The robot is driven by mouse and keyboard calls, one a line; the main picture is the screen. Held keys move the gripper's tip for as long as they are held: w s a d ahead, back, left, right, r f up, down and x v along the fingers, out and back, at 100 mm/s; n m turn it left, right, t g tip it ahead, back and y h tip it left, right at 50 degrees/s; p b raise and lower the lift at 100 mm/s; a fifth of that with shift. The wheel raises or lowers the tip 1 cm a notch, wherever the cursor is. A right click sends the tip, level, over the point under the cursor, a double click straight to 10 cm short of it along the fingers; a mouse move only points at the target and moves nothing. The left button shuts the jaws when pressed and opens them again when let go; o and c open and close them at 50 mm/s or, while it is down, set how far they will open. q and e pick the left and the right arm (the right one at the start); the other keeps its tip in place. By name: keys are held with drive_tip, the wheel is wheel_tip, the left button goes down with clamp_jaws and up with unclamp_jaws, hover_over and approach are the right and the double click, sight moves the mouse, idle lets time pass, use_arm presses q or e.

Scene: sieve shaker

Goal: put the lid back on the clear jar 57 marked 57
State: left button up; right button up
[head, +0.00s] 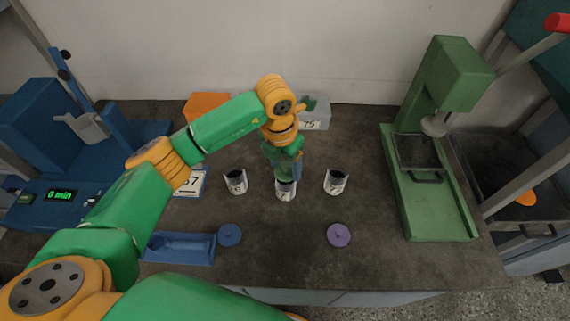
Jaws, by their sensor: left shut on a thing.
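Three small clear jars with white labels stand in a row on the dark bench: the left jar (236,182), the middle jar (286,191) and the right jar (336,182). The labels are too small to read surely. The left and right jars are open at the top, with dark insides. My left gripper (287,176) points down right over the middle jar and hides its mouth. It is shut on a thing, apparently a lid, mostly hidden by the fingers. I cannot tell whether it touches the jar. My right gripper is not in view.
A blue lid (230,235) and a purple lid (338,235) lie in front. A 57 card (190,184) and blue tray (181,249) are left. Behind are an orange box (205,104) and grey box (316,115) marked 75. A green machine (440,200) stands right.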

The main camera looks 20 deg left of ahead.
use_arm(q)
drive_tip(key=shift+f+b, duration=0.2)
drive_tip(key=shift+b, duration=0.15)
idle(0.8)
drive_tip(key=o, duration=1.3)
drive_tip(key=shift+o, duration=0.2)
drive_tip(key=shift+r, duration=0.1)
drive_tip(key=shift+r+p, duration=2.55)
drive_tip(key=shift+r, duration=0.95)
drive_tip(key=shift+f, duration=0.1)
drive_tip(key=shift+c, duration=0.2)
